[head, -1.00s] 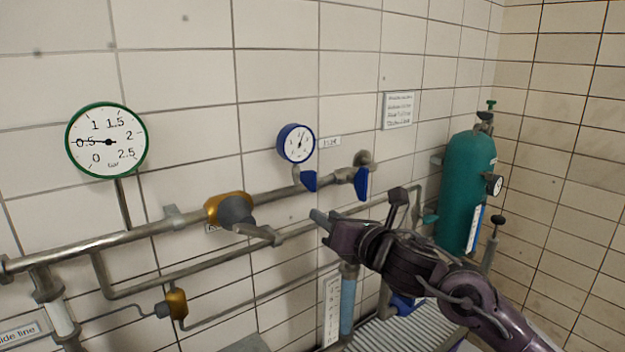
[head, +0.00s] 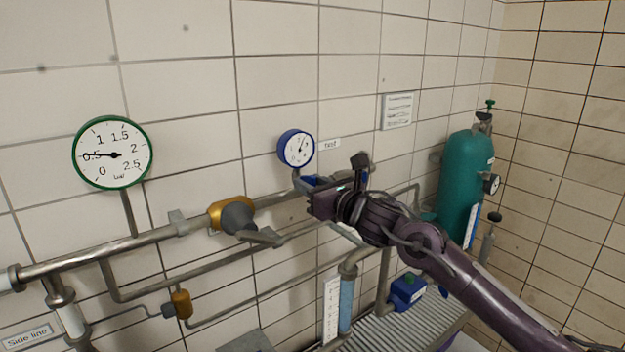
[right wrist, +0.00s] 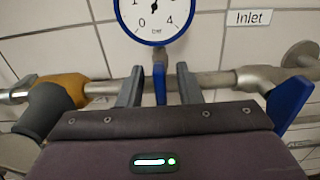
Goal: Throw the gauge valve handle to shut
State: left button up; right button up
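The blue-rimmed gauge (head: 296,149) is on the tiled wall above the pipe; it also shows at the top of the right wrist view (right wrist: 154,14). The blue gauge valve handle (right wrist: 159,82) shows just below it, between my right gripper's two fingers. My right gripper (right wrist: 159,84) is open, with a finger on each side of the handle and gaps visible. In the head view my right gripper (head: 312,190) is just below the gauge and hides most of the handle. My left gripper is not in view.
A brass valve with a grey handle (head: 238,217) is to the left. A green-rimmed gauge (head: 112,153) and a teal cylinder (head: 463,185) stand farther out.

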grip_shut()
jog(key=shift+f, duration=0.1)
